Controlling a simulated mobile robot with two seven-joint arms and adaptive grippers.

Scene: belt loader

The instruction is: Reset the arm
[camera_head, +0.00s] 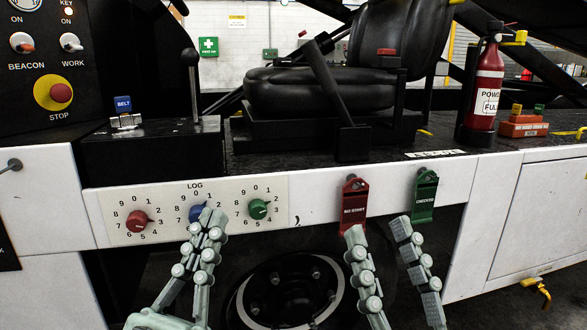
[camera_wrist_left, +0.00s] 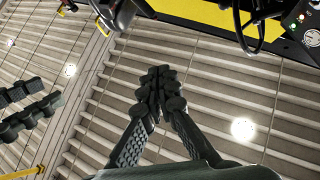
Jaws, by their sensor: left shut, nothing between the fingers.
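My left gripper (camera_head: 212,222) is in front of the white loader panel, its tips overlapping the lower edge of the blue LOG dial (camera_head: 197,212) in the head view. I cannot tell whether it touches. Its fingers are together and hold nothing; in the left wrist view the fingertips (camera_wrist_left: 158,76) meet. My right gripper (camera_head: 378,228) is below the red tag (camera_head: 354,198) and green tag (camera_head: 425,195), its fingers spread apart with nothing visible between them. Two dark fingers at the left of the left wrist view look like my right gripper (camera_wrist_left: 28,108).
A red dial (camera_head: 137,221) and a green dial (camera_head: 258,208) flank the blue one. Above are a black lever (camera_head: 191,70), a blue BELT switch (camera_head: 123,105), a seat (camera_head: 310,90) and a fire extinguisher (camera_head: 487,85). A wheel (camera_head: 290,290) is behind and below the grippers.

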